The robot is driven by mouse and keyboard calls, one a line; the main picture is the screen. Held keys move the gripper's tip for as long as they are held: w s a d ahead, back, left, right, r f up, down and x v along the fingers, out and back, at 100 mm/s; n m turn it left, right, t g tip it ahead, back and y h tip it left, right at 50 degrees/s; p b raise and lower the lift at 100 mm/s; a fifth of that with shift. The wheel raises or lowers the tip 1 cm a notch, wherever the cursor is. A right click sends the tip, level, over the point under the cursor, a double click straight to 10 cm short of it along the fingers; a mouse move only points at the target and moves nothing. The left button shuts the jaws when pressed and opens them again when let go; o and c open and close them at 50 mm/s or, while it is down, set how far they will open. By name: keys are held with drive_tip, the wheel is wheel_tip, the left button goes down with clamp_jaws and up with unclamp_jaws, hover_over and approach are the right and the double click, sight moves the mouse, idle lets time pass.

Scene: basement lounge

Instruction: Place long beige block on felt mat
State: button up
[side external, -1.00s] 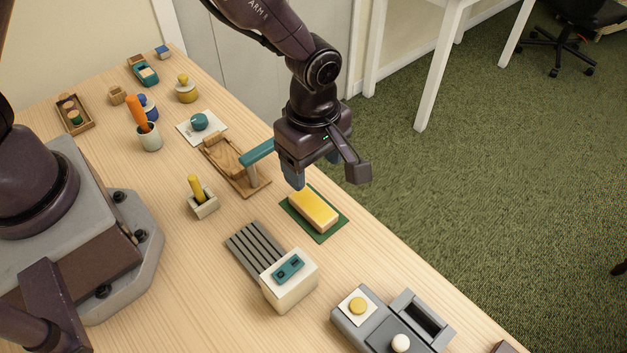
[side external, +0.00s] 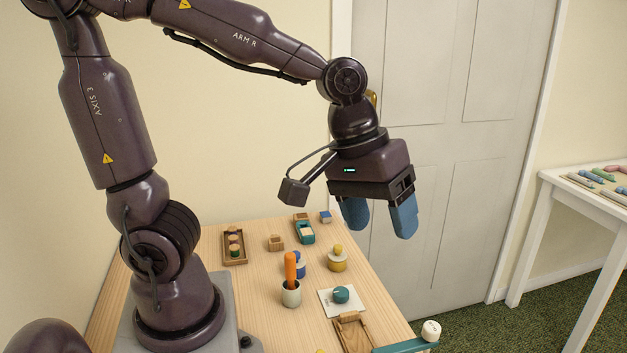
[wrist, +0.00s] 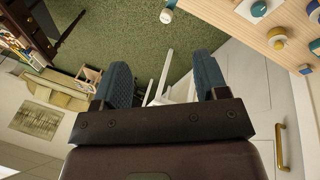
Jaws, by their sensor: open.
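The long beige block and the felt mat are not in view in either current picture; the part of the table where they would lie is below the side external view. My gripper (side external: 380,228) is raised well above the wooden table, near the white door, with its two blue fingers apart and nothing between them. In the wrist view my gripper (wrist: 160,68) also shows spread, empty fingers, with floor and furniture beyond them.
The wooden table (side external: 245,285) holds an orange-handled item in a cup (side external: 291,293), a teal knob on a white plate (side external: 341,295), a yellow-topped knob (side external: 337,262) and a wooden tray (side external: 235,247). A teal lever (side external: 402,346) stands at the front right. A white side table (side external: 560,180) stands right.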

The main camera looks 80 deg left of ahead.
drive_tip(key=s+a+r+m+t+y, duration=0.2)
drive_tip(key=s+a+r+m, duration=0.1)
drive_tip(key=s+a+m, duration=0.2)
drive_tip(key=shift+s+a+r+m, duration=0.2)
drive_tip(key=shift+s+m, duration=0.4)
drive_tip(key=shift+s, duration=0.55)
drive_tip(key=shift+r, duration=0.1)
